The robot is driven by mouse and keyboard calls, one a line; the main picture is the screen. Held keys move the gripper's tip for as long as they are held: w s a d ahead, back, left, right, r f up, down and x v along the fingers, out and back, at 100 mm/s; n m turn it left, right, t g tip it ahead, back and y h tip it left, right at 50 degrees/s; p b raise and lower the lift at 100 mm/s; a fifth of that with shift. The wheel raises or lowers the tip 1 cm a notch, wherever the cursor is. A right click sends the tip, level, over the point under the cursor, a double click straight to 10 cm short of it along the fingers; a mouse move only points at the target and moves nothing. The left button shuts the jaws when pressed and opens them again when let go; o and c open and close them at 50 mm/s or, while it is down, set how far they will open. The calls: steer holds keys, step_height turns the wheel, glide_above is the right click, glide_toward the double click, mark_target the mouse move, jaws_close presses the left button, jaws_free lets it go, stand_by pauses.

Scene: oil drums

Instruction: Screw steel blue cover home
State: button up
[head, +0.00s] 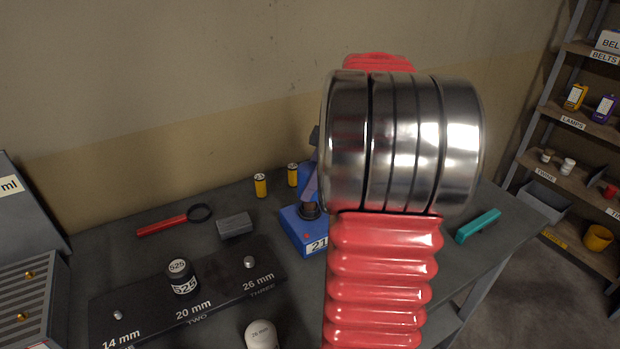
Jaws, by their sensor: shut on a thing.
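My arm, with a polished metal joint and red ribbed sleeve, fills the middle of the head view and hides much of the work. Only a narrow slate-coloured part of my gripper (311,182) shows at its left edge, pointing down. It is shut at a dark round fitting (309,211) on top of a blue block (297,237) with a label starting "21". I cannot clearly make out the steel blue cover; the arm hides most of that spot. How well it is seated on the block cannot be seen.
A white-topped piece (261,334) stands in front. Shelves (560,150) stand right.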

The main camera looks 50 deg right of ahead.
steer(key=shift+f, duration=0.1)
stand_by(0.3)
steer(key=shift+f, duration=0.35)
steer(key=shift+f, duration=0.35)
steer(key=shift+f, duration=0.35)
steer(key=shift+f, duration=1.4)
stand_by(0.6)
steer(key=m+h, duration=0.1)
steer(key=m, duration=0.3)
steer(key=shift+m+t+h, duration=0.4)
steer(key=shift+m+h, duration=0.3)
steer(key=shift+m, duration=0.5)
